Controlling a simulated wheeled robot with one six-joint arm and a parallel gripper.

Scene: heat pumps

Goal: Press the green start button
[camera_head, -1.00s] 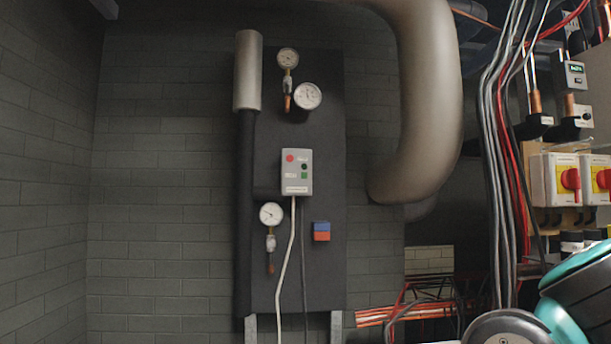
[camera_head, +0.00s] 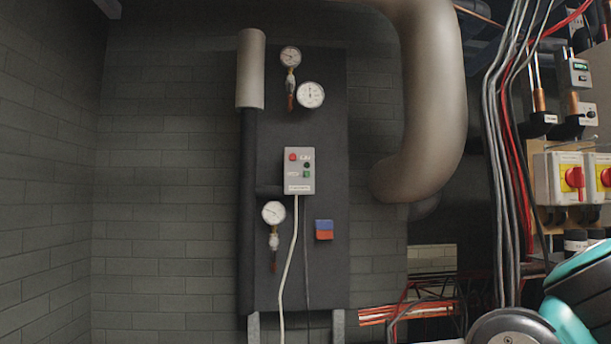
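A small grey control box (camera_head: 299,171) is mounted on a dark panel (camera_head: 328,130) on the brick wall, left of the picture's middle. A red button (camera_head: 292,157) is at its upper left. On its right side are a dark green round spot (camera_head: 306,166) and a brighter green square (camera_head: 306,174) just below; both are too small to tell which is the start button. A white cable leaves the box's underside. My gripper is not in view. Part of my arm, teal and black, shows at the lower right, well apart from the box.
Round gauges (camera_head: 311,95) hang above and below left of the box. A blue and red block (camera_head: 324,230) is below right. A thick bent pipe (camera_head: 433,100), hanging cables (camera_head: 500,150) and red-yellow switches (camera_head: 573,178) are to the right. The left wall is bare.

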